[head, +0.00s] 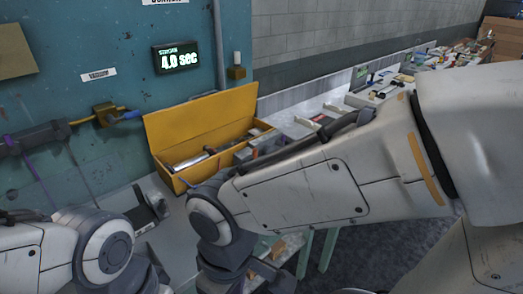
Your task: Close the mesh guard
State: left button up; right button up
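I cannot make out a mesh guard in the head view; my arms cover much of the foreground. My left arm comes in from the lower left, and its dark wrist end runs off the bottom edge. My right arm crosses from the right to the lower middle, where its dark end also runs out of the frame. I see no fingertips of either gripper.
A yellow open box (203,117) with tools in it stands against the teal wall (110,35). A small grey metal fixture (150,206) stands before the box. A cluttered bench runs toward the back right.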

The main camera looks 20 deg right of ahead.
aim_at(167, 129)
jog(key=z, duration=1.75)
jog(key=i, duration=0.85)
jog(key=u, duration=2.35)
